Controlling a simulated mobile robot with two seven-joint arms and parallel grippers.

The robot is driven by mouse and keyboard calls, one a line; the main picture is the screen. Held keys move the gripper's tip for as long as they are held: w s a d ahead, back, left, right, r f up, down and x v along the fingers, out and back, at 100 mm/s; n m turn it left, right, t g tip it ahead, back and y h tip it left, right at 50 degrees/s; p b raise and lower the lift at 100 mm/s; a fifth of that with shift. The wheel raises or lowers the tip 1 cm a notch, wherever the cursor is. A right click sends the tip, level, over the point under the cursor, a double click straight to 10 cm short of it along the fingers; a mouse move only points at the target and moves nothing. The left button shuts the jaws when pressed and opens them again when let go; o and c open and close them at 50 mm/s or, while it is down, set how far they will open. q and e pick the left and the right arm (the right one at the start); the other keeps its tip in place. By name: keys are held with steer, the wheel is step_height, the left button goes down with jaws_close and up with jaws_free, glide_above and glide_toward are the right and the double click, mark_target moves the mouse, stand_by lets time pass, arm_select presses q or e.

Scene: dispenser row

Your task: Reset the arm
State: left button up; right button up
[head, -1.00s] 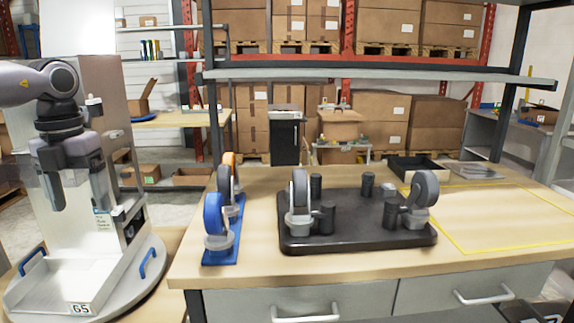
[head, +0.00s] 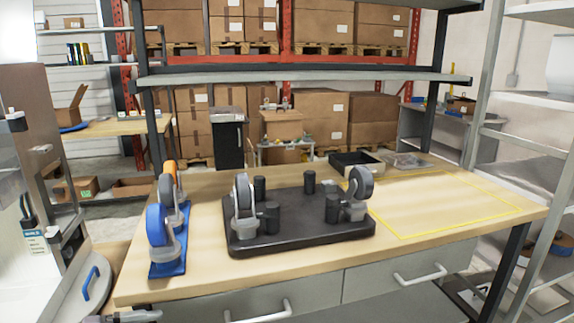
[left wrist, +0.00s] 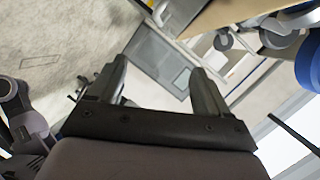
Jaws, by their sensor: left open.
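My left gripper (left wrist: 160,80) shows in the left wrist view with its two dark fingers spread wide and nothing between them. It points past the wooden workbench (head: 430,222) toward the drawer front and the concrete floor. In the head view, only a small dark-and-grey piece, which may be part of my arm, shows at the lower left edge, below the bench top. My right gripper is in neither view.
A black fixture board (head: 300,240) with posts and grey caster wheels sits on the bench. A blue rack (head: 167,268) with blue and orange wheels stands to its left. A yellow-outlined area (head: 440,207) is clear. A dispenser (head: 40,180) stands at far left.

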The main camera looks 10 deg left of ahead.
arm_select(q)
steer(key=s+d+f+n+y+p, duration=0.1)
steer(key=s+d+f+n+y, duration=0.7)
steer(key=s+d+f+n, duration=0.3)
steer(key=d+f+n, duration=0.4)
steer(key=f+n, duration=0.1)
steer(key=n, duration=0.4)
steer(key=shift+s+y, duration=0.25)
steer(key=shift+y, duration=0.15)
